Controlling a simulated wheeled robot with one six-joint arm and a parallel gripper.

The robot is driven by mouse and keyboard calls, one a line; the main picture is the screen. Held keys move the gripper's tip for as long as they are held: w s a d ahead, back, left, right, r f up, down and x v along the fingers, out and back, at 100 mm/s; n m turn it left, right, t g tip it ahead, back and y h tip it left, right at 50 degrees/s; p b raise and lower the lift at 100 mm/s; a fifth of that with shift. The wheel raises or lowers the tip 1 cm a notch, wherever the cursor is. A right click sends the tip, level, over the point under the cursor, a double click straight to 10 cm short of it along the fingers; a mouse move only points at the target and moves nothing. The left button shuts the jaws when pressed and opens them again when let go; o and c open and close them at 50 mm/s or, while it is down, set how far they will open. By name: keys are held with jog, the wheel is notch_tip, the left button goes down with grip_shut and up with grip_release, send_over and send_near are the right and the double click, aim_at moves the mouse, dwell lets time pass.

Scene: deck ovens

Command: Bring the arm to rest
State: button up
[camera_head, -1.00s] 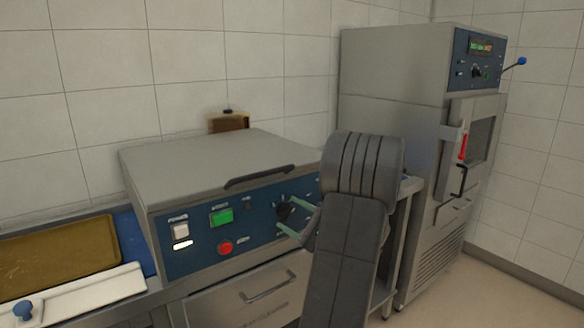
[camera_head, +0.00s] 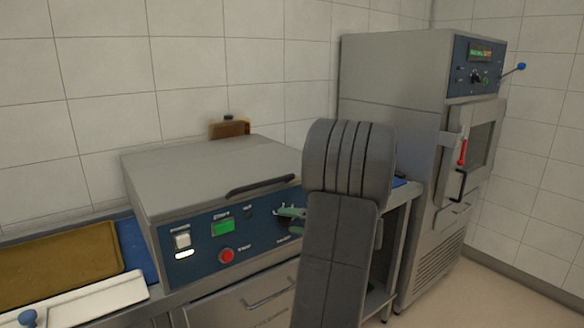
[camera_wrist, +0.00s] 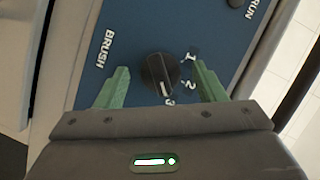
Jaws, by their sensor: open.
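My gripper (camera_wrist: 161,70) is open, with its two green fingers apart. It also shows in the head view (camera_head: 291,213), partly behind my grey arm, in front of the blue control panel (camera_head: 205,238) of the low steel machine. In the wrist view a black rotary knob (camera_wrist: 160,73) lies between the fingers, with visible space on both sides. "BRUSH" is printed to its left and the numbers 1, 2 and 3 to its right. Whether the fingers reach to the knob's depth is unclear. My raised arm hides the panel's right end.
The low machine has a steel lid (camera_head: 215,175) with a dark handle. A tall oven (camera_head: 395,150) stands to the right, with a red-marked door handle (camera_head: 462,152). A brown tray (camera_head: 60,262) lies at left. Open floor (camera_head: 490,295) shows at lower right.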

jog(key=shift+r+n+h+p, duration=0.2)
jog(key=shift+n+h+p, duration=0.3)
jog(key=shift+n+p, duration=0.4)
jog(key=shift+f+n+h+p, duration=0.1)
jog(key=shift+n+h+p, duration=0.2)
jog(key=shift+n+p, duration=0.15)
jog(key=shift+s+a, duration=0.1)
